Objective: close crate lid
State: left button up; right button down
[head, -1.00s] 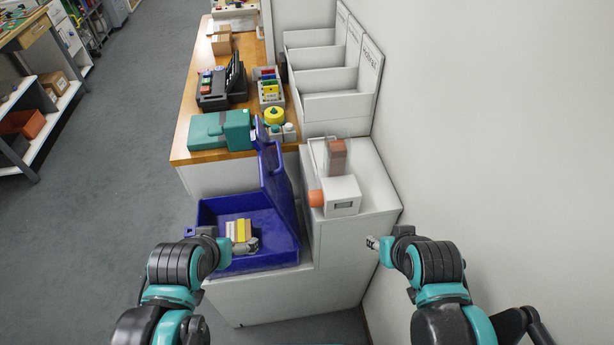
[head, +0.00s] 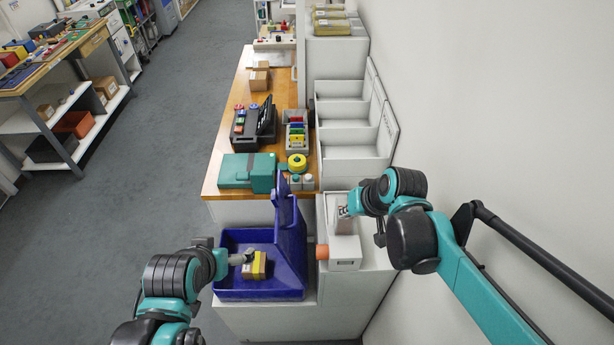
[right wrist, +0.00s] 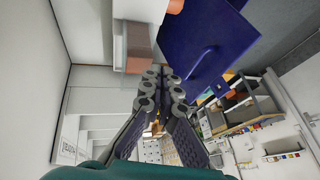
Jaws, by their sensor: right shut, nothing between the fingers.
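The blue crate (head: 262,295) stands on a low white surface with its blue lid (head: 290,235) standing open along the right side. A yellow and tan pack (head: 254,267) lies inside. My left gripper (head: 246,257) is over the crate beside the pack; I cannot tell if its fingers are open. My right gripper (head: 344,211) is to the right of the lid, above the white counter, apart from the lid. In the right wrist view its fingers (right wrist: 165,82) are shut and empty, with the blue lid (right wrist: 205,45) just beyond them.
A white device (head: 344,254) with an orange part (head: 322,252) stands on the counter right of the lid. The wall (head: 480,110) bounds the right side.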

jog(key=w+a+r+y+p, duration=0.1)
jog(key=w+a+r+p, duration=0.15)
jog(key=w, duration=0.25)
pick_arm(q)
jog(key=shift+w+d+r+b, duration=0.15)
jog(key=shift+w+r+b, duration=0.35)
jog(key=shift+b, duration=1)
pick_arm(e)
jog(key=w+a+f+g, duration=0.1)
jog(key=w+a+f, duration=0.3)
jog(key=a+f, duration=0.4)
jog(key=shift+f, duration=1.85)
pick_arm(q)
jog(key=shift+s, duration=0.15)
pick_arm(e)
jog(key=shift+w+a, duration=0.1)
